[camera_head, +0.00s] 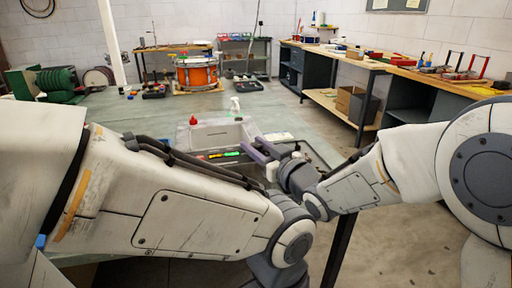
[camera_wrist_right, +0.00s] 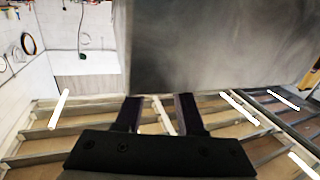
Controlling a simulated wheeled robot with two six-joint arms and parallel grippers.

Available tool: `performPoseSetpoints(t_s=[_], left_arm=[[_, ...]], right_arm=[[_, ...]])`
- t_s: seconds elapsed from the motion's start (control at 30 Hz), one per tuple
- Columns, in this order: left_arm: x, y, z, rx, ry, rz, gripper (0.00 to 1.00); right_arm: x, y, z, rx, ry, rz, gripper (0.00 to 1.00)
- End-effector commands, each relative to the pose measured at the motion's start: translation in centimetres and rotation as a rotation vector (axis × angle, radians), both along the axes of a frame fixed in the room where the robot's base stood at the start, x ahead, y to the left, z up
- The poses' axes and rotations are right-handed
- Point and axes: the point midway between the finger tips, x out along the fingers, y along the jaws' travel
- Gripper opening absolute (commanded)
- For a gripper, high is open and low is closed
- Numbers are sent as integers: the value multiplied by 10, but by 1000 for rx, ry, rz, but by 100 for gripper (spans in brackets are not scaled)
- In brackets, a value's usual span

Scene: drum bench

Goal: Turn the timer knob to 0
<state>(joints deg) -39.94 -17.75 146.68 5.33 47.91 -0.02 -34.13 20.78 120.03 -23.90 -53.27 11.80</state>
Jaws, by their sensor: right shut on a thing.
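My right gripper (camera_head: 256,152) is over the near bench, at the dark tray's right part, with its two purple-grey fingers reaching left. In the right wrist view my right gripper (camera_wrist_right: 160,113) shows two dark fingers with a gap between them, close to a broad grey surface (camera_wrist_right: 215,45). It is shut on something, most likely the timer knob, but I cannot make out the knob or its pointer. The timer's dial and its 0 mark cannot be read in either view. My left arm crosses the front of the head view; its jaws do not show.
A light grey box (camera_head: 215,134) stands on the bench (camera_head: 130,112), with a red-topped item (camera_head: 193,120) and a white spray bottle (camera_head: 235,104) near it. Green and red small items (camera_head: 226,154) lie in front. An orange drum (camera_head: 197,74) stands further back.

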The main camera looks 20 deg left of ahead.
Motion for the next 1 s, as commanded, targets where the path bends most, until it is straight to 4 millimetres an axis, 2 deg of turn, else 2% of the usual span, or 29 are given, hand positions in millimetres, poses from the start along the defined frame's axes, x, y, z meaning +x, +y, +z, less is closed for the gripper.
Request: performPoseSetpoints(t_s=[0.17, 0.7, 1.0], left_arm=[[0, 0, 15, 0, 0, 0, 0], [0, 0, 80, 0, 0, 0, 0], [0, 0, 100, 0, 0, 0, 0]], right_arm=[[4, -3, 3, 1, 3, 157, 0], [2, -2, 5, 1, 3, 676, 0], [1, -1, 1, 1, 0, 955, 0]])
